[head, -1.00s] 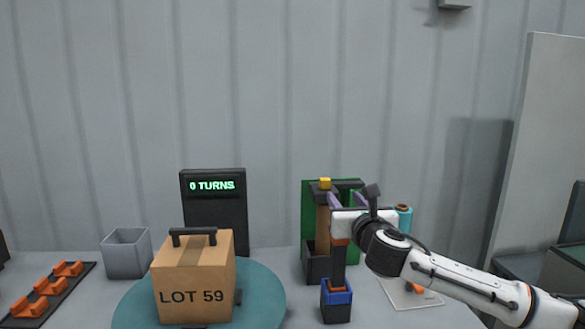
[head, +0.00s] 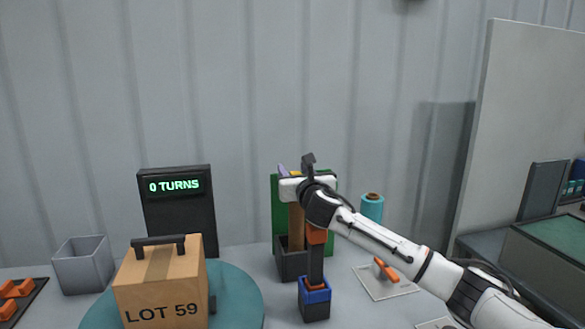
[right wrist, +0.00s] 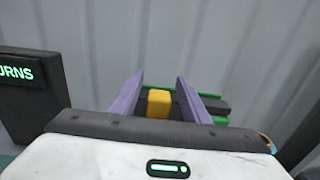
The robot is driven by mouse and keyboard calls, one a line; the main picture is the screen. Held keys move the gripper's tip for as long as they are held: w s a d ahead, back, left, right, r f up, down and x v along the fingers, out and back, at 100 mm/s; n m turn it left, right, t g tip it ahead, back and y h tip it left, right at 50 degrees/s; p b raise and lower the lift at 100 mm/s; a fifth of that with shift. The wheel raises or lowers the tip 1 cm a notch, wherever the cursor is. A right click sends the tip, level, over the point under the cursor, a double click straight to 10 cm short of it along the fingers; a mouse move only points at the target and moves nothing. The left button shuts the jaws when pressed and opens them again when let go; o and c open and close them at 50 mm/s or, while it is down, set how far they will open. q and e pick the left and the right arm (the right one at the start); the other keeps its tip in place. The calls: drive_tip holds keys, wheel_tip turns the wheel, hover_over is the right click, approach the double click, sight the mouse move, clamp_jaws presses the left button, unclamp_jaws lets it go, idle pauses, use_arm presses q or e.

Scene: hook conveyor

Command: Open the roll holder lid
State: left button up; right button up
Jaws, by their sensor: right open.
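The roll holder has a green back panel (head: 278,212), a brown upright part (head: 296,222) and a dark box (head: 291,263) at its foot. Its top, with a dark lid bar (right wrist: 214,104) and a yellow knob (right wrist: 158,103), shows in the right wrist view. My right gripper (right wrist: 160,82) is open, with its two purple fingers on either side of the yellow knob. I cannot tell whether they touch it. In the head view the gripper's white body hides most of the holder's top, and only a sliver of yellow shows. My left gripper is not in view.
A LOT 59 carton (head: 162,285) stands on a teal turntable (head: 236,300), before a "0 TURNS" display (head: 178,215). A blue-rimmed holder (head: 315,300) with an upright tool stands under my right arm. A teal roll (head: 372,206) and an orange-handled tool (head: 385,270) are to the right.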

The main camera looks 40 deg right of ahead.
drive_tip(key=shift+w+d, duration=0.25)
drive_tip(key=shift+w, duration=0.25)
